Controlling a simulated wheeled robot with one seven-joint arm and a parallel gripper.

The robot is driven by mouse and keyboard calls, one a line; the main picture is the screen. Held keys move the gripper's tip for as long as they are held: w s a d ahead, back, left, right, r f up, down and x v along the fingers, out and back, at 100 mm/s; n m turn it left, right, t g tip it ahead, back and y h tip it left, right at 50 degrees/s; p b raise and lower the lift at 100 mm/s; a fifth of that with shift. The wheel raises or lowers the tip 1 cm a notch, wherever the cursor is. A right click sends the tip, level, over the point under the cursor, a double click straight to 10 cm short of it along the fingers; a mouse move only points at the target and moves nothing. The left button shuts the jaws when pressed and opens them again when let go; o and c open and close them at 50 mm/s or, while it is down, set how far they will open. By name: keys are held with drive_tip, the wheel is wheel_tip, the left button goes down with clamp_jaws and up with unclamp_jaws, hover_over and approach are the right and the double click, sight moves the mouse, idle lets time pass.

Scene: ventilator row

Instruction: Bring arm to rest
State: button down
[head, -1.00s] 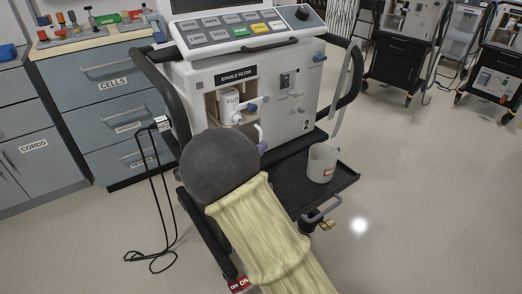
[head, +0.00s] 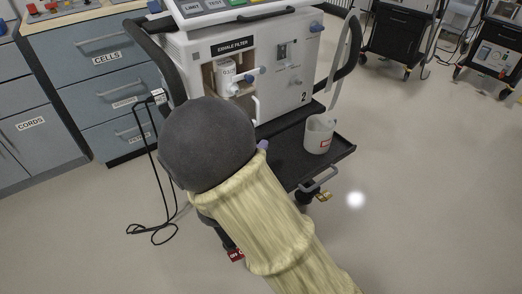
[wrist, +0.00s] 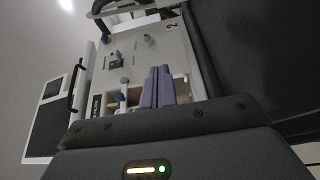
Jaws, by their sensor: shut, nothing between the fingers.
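My arm, in a yellow sleeve with a dark grey rounded joint, reaches across the front of the ventilator (head: 281,85) in the head view. My gripper shows in the wrist view as two purple fingers (wrist: 157,88) pressed together, with nothing between them. In the head view only a small purple bit of it (head: 262,146) shows past the grey joint. In the wrist view the fingers overlap the open filter compartment (wrist: 128,97) of the ventilator, and I cannot tell how far they are from it. The compartment, labelled EXHALE FILTER, holds a white canister (head: 226,77).
Black handles flank the machine. A black cable (head: 157,200) hangs at its left. Drawers (head: 108,75) stand at the left, more ventilator carts (head: 400,35) at the back right. Floor at the right is clear.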

drive_tip(key=shift+s, duration=0.9)
